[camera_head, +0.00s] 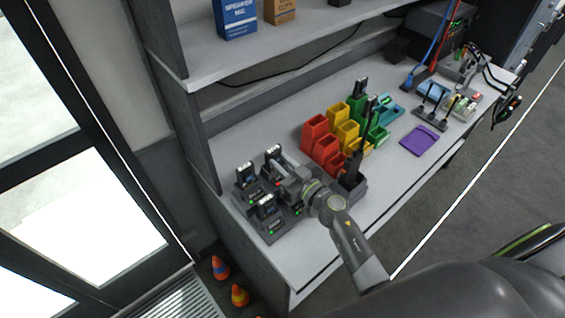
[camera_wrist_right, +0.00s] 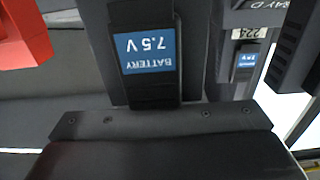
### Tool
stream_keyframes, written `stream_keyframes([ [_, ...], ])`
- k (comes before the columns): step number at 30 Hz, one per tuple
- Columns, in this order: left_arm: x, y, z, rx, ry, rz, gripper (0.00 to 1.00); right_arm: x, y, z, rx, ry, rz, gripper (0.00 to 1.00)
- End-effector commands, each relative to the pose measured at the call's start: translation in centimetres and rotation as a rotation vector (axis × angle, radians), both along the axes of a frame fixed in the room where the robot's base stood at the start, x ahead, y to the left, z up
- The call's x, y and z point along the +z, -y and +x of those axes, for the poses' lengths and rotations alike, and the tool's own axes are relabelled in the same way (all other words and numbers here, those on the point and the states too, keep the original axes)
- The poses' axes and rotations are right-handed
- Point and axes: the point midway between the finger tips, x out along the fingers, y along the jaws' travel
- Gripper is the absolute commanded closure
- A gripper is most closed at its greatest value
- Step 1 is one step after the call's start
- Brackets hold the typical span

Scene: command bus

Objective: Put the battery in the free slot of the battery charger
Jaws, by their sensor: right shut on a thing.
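The battery charger (camera_head: 272,228) is a dark block at the left end of the bench. Batteries with blue-white labels stand in it: one at the left (camera_head: 245,173), one at the back (camera_head: 272,155) and one at the front (camera_head: 266,204). My right gripper (camera_head: 285,183) is over the charger's right side, shut on a battery. The wrist view shows this dark battery (camera_wrist_right: 148,50) close up, its blue "BATTERY 7.5V" label upside down. The gripper hides the slot below it, so I cannot tell whether the battery is seated. Another labelled battery (camera_wrist_right: 245,64) shows beyond it. My left gripper is not in view.
Red bins (camera_head: 315,130), yellow bins (camera_head: 348,132) and green bins stand right of the charger. A dark holder with a radio (camera_head: 352,180) stands close to my right arm. A purple mat (camera_head: 420,140) lies farther right. A shelf (camera_head: 270,45) hangs above the bench's back.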

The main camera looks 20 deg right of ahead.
Motion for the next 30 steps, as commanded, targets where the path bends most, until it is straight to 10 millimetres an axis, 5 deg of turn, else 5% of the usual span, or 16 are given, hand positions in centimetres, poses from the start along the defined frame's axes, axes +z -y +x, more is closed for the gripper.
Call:
stream_keyframes([
  [6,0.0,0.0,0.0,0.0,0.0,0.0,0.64,-0.1,0.0,0.0,0.0,-0.002,0.0,0.52],
  [17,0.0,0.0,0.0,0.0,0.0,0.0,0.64,-0.2,0.2,-0.5,-0.001,-0.004,0.0,0.52],
  [30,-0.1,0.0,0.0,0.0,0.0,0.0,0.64,-0.3,3.1,-8.4,0.0,-0.005,-0.002,0.52],
])
